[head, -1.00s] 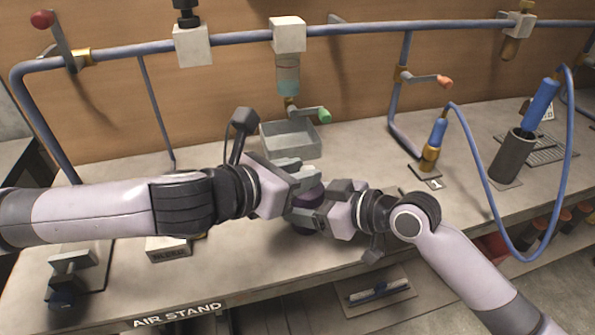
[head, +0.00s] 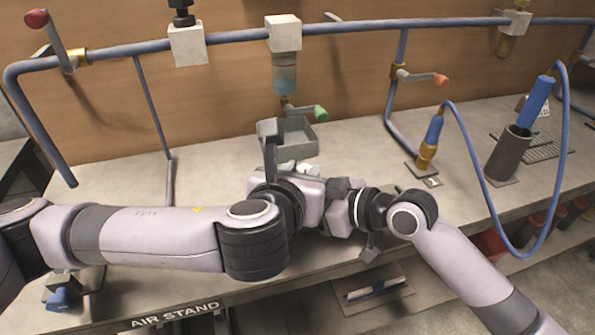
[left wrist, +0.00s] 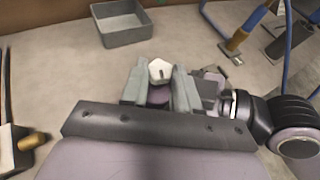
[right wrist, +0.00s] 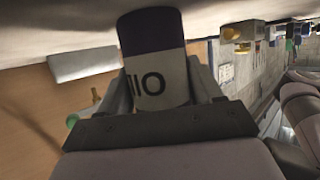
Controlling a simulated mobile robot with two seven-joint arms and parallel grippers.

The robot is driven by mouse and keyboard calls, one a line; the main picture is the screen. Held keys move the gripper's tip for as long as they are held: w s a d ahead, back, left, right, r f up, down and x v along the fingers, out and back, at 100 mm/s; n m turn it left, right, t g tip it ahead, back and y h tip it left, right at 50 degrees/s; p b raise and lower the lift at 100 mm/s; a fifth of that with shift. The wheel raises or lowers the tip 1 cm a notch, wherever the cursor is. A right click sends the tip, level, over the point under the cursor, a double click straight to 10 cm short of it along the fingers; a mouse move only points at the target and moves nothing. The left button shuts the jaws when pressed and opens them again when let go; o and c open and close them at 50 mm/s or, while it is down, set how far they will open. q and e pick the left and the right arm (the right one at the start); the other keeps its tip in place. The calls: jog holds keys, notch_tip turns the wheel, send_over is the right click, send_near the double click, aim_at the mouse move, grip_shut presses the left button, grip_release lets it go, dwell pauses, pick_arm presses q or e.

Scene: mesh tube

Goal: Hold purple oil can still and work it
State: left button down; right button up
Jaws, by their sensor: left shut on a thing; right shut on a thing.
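The purple oil can (right wrist: 158,85) shows large in the right wrist view, with a purple end and a pale band with dark lettering. My right gripper (right wrist: 160,105) is shut on its body, one finger on each side. In the left wrist view a white cap (left wrist: 160,70) tops the can, with purple below it. My left gripper (left wrist: 158,88) is shut on the cap from both sides. In the head view my left gripper (head: 318,195) meets my right gripper (head: 345,205) over the bench, and my left arm hides most of the can.
A grey open tray (head: 302,143) stands just behind the grippers, below a green-handled valve (head: 320,112). A blue-handled tool in a dark holder (head: 507,155) and a blue hose (head: 480,175) are at right.

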pick_arm(q)
jog(key=n+y, duration=0.2)
jog(key=y, duration=0.1)
jog(key=d+n+y, duration=0.1)
jog(key=n+y, duration=0.1)
jog(key=n, duration=0.1)
jog(key=shift+y, duration=0.4)
jog(key=shift+n+y, duration=0.3)
jog(key=c, duration=1.1)
grip_release()
jog(key=shift+d, duration=0.1)
jog(key=shift+s+d+r, duration=0.1)
jog(key=shift+d+r, duration=0.1)
jog(key=shift+r, duration=1.7)
notch_tip(320, 180, up, 6)
jog(key=shift+a, duration=0.25)
jog(key=shift+r, duration=0.1)
